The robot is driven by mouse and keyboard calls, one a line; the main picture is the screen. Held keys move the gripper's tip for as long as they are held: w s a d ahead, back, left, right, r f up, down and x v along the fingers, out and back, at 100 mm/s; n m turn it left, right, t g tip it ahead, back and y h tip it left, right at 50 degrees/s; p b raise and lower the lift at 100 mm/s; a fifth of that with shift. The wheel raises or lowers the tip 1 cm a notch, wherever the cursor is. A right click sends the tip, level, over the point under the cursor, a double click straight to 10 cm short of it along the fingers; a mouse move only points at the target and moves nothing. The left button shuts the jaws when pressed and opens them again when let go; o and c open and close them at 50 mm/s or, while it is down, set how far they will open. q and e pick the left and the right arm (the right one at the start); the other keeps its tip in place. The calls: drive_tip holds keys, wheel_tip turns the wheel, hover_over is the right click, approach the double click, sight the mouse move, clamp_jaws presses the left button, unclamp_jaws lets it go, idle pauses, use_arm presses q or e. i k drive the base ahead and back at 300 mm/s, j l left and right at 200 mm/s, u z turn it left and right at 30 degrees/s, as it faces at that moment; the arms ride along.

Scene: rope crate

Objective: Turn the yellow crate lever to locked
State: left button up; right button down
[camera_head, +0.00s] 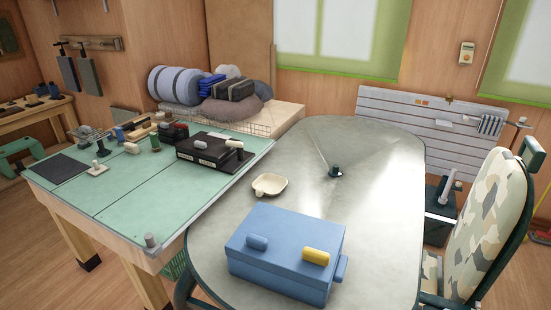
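A blue crate (275,270) with a flat lid sits on the near part of the oval grey table. A yellow lever (316,257) lies on the right part of its top, near the front edge. A blue handle-like piece (257,242) is on the left part of the top, and another blue piece (342,268) sticks out at the crate's right side. I cannot tell from the marks whether the yellow lever is locked. Neither of my grippers shows in the head view.
The grey table (380,200) is mostly bare beyond the crate, with a cream dish (269,184) and a small dark knob-like object (335,171). A green-topped workbench (130,190) with tools and a black case (205,152) adjoins at left. A camouflage chair (490,215) stands at right.

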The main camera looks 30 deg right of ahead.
sight(319, 257)
drive_tip(key=z, duration=1.35)
drive_tip(key=j+z, duration=0.4)
